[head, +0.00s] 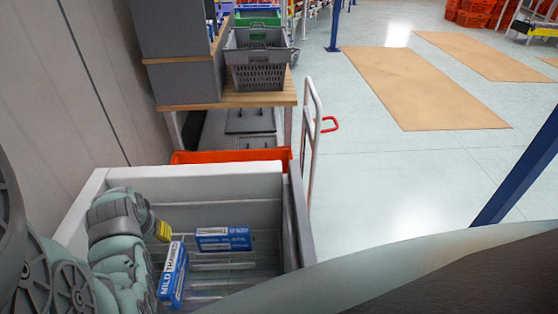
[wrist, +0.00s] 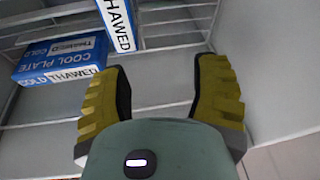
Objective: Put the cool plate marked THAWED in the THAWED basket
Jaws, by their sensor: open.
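Two blue-and-white boxes lie in a pale open-topped bin (head: 195,172) with wire rails on its floor. In the head view, the left box (head: 172,275) reads MILD THAWED, and the other box (head: 223,238) has upside-down lettering on its upper strip. In the wrist view, a box (wrist: 62,60) at left reads COOL PLATE, with THAWED beside COLD on its near strip. A second box end (wrist: 118,22) reading THAWED shows at the top. My gripper (wrist: 162,85) is open with nothing between its yellow fingers; one fingertip shows beside the boxes in the head view (head: 163,231).
A grey basket (head: 258,72) stands on a wooden-topped table (head: 268,99) beyond the bin; no basket label is readable. An orange tote rim (head: 230,155) lies behind the bin. A white cart handle (head: 313,125) stands to the right. Open floor (head: 380,160) lies further right.

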